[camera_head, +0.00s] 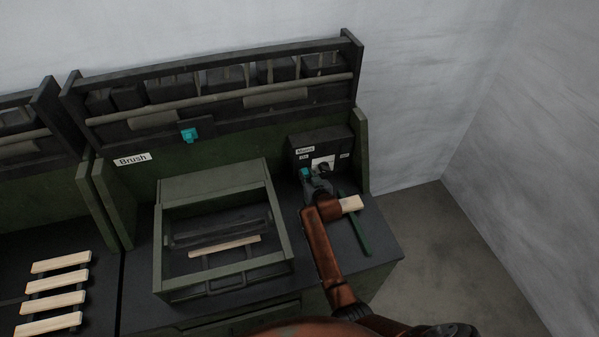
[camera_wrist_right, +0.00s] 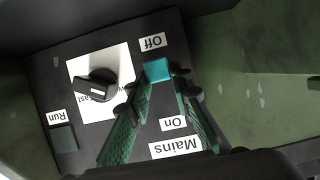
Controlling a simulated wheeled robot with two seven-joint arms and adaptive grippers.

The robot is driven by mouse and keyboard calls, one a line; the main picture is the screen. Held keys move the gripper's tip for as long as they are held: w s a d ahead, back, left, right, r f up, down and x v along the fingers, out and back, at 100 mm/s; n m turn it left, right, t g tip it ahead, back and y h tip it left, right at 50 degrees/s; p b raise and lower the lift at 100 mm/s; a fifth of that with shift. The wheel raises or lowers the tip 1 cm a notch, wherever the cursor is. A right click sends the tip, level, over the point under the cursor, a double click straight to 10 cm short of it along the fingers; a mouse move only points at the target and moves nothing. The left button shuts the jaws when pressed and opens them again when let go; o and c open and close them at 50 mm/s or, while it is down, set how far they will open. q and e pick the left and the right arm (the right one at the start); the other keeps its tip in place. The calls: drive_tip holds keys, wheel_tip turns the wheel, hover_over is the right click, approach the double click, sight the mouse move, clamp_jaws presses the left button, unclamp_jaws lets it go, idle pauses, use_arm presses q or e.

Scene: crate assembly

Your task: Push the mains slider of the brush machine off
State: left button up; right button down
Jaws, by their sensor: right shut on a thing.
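The control box (camera_head: 341,143) of the brush machine stands at the back right of the bench. In the right wrist view its face (camera_wrist_right: 60,100) appears turned over, with "Off" at the top and "On" and "Mains" lower down. The teal mains slider (camera_wrist_right: 157,70) sits close to the "Off" label (camera_wrist_right: 153,41), well away from the "On" label (camera_wrist_right: 173,124). It also shows in the head view (camera_head: 305,172). My right gripper (camera_wrist_right: 162,82) is shut on the slider, a fingertip on each side; in the head view the gripper (camera_head: 312,179) partly covers the box. My left gripper is out of view.
A black rotary knob (camera_wrist_right: 97,88) and a dark "Run" button (camera_wrist_right: 65,138) are beside the slider. A green frame (camera_head: 282,230) stands to the left.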

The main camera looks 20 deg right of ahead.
drive_tip(key=c, duration=2.1)
unclamp_jaws()
drive_tip(key=shift+f, duration=0.3)
drive_tip(key=o, duration=0.4)
drive_tip(key=shift+r, duration=0.1)
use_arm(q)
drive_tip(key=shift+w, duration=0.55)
use_arm(e)
drive_tip(key=v, duration=1.2)
